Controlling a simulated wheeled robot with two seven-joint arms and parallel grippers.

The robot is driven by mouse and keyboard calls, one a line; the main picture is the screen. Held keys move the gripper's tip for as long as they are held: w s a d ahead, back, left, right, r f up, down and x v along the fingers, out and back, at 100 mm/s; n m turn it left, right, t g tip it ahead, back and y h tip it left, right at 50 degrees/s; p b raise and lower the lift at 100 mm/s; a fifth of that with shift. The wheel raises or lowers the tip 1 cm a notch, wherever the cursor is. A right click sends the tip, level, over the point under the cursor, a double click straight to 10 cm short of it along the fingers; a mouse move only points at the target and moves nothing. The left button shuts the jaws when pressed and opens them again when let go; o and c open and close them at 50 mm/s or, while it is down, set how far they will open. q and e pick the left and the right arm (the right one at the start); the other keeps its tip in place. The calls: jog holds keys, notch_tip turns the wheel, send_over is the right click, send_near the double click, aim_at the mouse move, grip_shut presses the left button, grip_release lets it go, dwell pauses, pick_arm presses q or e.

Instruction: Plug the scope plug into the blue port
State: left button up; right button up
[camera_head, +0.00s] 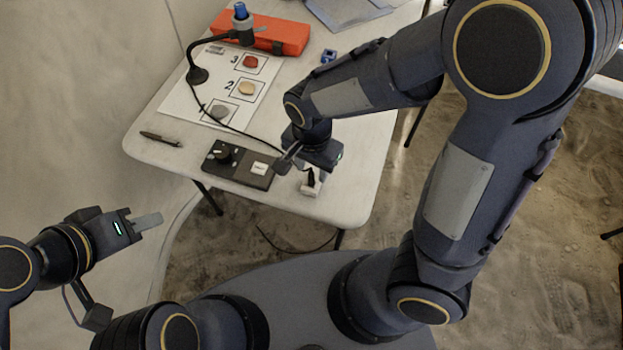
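My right gripper (311,187) points down over the table's front right edge. A small dark piece (310,176) shows by its pale fingertips; whether it is the scope plug, and whether the fingers grip it, I cannot tell. A thin black cable (233,128) runs from the scope stand (197,75) towards this gripper, its end hidden there. The scope stand has a bent neck and a blue-topped head (241,12). A small blue block (328,56), possibly the blue port, sits near the table's right edge.
A black box (238,164) with a knob and white label lies left of my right gripper. A white sheet (215,112) holds numbered squares with grey, yellow and red pieces. A red-orange case (280,36) lies behind. A dark pen (160,139) lies at left.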

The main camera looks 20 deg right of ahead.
aim_at(311, 174)
notch_tip(311, 174, down, 4)
jog(key=shift+a+r, duration=0.1)
grip_shut()
jog(key=shift+r, duration=0.1)
dwell(0.4)
